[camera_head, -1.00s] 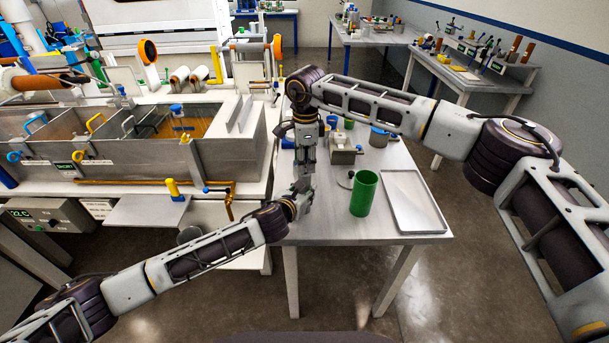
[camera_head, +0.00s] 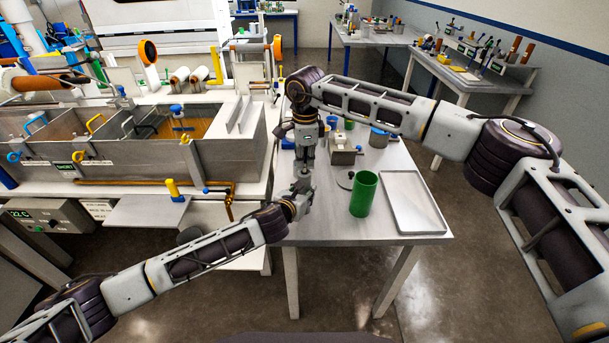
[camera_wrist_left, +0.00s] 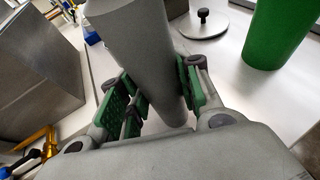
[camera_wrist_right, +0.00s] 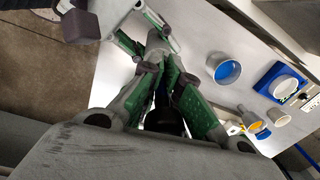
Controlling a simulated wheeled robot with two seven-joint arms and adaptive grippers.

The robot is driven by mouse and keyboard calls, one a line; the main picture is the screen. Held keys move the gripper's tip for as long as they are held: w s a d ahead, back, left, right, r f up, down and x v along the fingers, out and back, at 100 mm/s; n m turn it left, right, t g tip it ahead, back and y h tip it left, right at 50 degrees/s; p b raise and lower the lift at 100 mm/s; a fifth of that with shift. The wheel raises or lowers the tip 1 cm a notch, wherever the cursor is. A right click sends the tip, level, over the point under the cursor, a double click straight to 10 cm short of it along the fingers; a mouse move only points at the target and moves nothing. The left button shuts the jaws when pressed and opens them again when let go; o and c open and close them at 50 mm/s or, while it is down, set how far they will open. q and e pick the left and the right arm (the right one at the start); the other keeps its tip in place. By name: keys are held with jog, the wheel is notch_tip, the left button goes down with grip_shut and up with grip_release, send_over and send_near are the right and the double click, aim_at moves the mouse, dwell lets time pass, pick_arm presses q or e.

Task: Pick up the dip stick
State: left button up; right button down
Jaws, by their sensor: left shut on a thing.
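My left gripper (camera_head: 301,190) is at the table's left edge, just below my right gripper (camera_head: 305,165), which points down. In the left wrist view, the green pads of my left gripper (camera_wrist_left: 160,100) are shut on a smooth grey cylinder (camera_wrist_left: 140,50), which stands tilted.
A green cylinder (camera_head: 364,194), a grey tray (camera_head: 412,201) and a round lid with a black knob (camera_wrist_left: 203,18) are on the table. A metal box (camera_head: 344,157) and blue container (camera_head: 379,137) stand behind. The resin bath (camera_head: 225,155) is at left.

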jog(key=shift+w+r, duration=0.1)
jog(key=shift+r, duration=0.05)
notch_tip(320, 180, up, 28)
dwell(0.9)
dwell(0.5)
pick_arm(q)
jog(key=o, duration=1.1)
jog(key=shift+s, duration=0.1)
jog(key=shift+v, duration=5.9)
jog(key=shift+a, duration=0.1)
